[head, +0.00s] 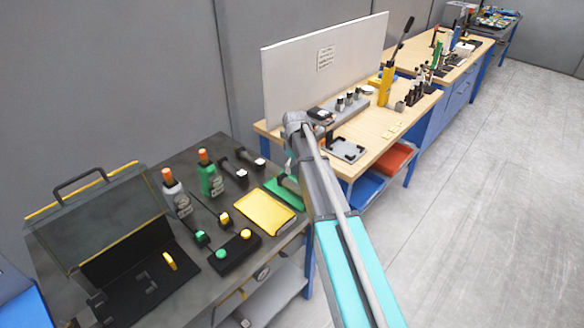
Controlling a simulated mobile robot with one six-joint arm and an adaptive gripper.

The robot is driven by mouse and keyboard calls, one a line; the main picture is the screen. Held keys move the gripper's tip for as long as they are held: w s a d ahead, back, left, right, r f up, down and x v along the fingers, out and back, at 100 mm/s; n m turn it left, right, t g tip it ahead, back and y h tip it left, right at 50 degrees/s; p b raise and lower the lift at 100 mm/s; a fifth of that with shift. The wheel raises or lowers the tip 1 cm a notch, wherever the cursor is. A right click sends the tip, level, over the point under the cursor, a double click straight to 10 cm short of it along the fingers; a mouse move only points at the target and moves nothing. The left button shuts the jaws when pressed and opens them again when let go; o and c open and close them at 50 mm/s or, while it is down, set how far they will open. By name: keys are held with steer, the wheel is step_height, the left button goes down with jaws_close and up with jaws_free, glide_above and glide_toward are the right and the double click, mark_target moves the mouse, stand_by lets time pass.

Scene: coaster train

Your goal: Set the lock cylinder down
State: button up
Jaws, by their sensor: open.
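My arm reaches over the near left end of the wooden bench (380,145). My gripper (325,124) seems to be the small dark part at the arm's end, above the bench; it is open. Its fingertips are too small to see clearly. I cannot pick out the lock cylinder for certain. Several small dark and silver cylinders (350,98) stand in a row on a grey strip behind the gripper. A grey plate with black corner pieces (346,150) lies on the bench just right of the arm.
A yellow lever press (386,86) stands farther along the bench. A dark table (285,236) at left holds an open case (95,215), bottles, a yellow tray (264,212) and a button box (235,252). A white panel (325,70) rises behind. The floor at right is clear.

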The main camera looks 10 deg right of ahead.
steer(key=shift+r+p, duration=0.7)
steer(key=shift+r, duration=0.3)
steer(key=shift+s, duration=0.1)
steer(key=s+a+m, duration=0.2)
steer(key=s+m, duration=0.5)
steer(key=s, duration=2)
steer(key=shift+s, duration=0.3)
steer(key=shift+f, duration=0.2)
